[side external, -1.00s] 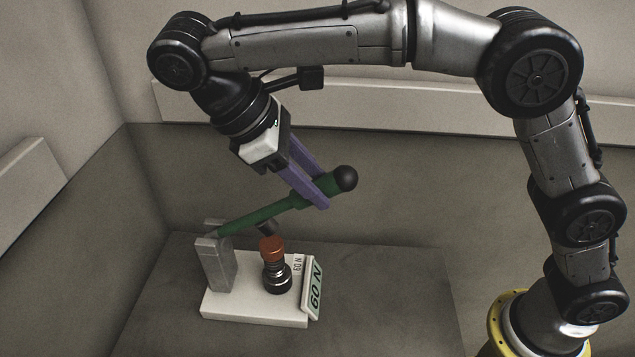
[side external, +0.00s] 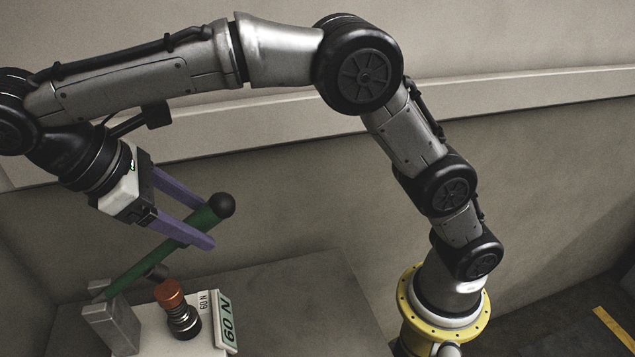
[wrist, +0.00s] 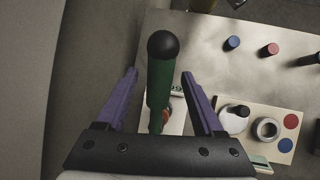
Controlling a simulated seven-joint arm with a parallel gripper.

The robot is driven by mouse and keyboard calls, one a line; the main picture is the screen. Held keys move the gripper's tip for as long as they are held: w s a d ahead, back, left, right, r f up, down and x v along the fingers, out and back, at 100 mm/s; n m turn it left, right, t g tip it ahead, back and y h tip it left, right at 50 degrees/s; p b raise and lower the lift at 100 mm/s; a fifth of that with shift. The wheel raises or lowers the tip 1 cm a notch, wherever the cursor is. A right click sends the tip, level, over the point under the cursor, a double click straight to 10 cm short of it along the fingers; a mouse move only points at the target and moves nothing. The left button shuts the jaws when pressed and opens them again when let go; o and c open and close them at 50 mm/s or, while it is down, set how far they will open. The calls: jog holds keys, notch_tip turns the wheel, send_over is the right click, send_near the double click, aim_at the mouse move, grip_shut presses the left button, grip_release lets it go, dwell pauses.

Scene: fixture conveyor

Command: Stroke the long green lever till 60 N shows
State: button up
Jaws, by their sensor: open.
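The long green lever (side external: 160,248) slants up from a grey post (side external: 110,328) to a black ball end (side external: 222,206). A dark stub under it is close to an orange-capped spring plunger (side external: 180,312); I cannot tell if they touch. In the wrist view the lever (wrist: 159,90) runs between the fingers, with gaps both sides.
In the wrist view, blue (wrist: 232,43) and red (wrist: 271,49) round pieces are on the grey table. A pale board (wrist: 262,155) there holds a ring and coloured discs. A wall rises behind the table in the side view.

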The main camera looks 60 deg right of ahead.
jog(key=shift+s+d+f, duration=0.1)
jog(key=shift+s+d+f+t+y, duration=0.15)
jog(key=shift+s+d+f+y, duration=0.05)
jog(key=shift+f, duration=0.15)
jog(key=shift+s+d+f+t+y, duration=0.15)
jog(key=shift+d+f+y, duration=0.05)
jog(key=shift+f, duration=0.15)
notch_tip(320, 180, down, 8)
jog(key=s+d+t+y, duration=0.2)
jog(key=t+y, duration=0.1)
jog(key=s+v, duration=0.1)
jog(key=v, duration=1.1)
jog(key=s+d+r+m+t+y, duration=0.1)
jog(key=s+d+r+m, duration=0.15)
jog(key=d, duration=0.65)
jog(key=s+d+r+m+t+y, duration=0.15)
jog(key=d+m, duration=0.25)
jog(key=d, duration=0.5)
jog(key=s+d+f+m+t, duration=0.2)
jog(key=s+d+f+m, duration=0.1)
jog(key=s+f, duration=0.4)
jog(key=shift+s+d+f, duration=0.35)
jog(key=shift+d+f, duration=0.4)
jog(key=shift+f, duration=0.75)
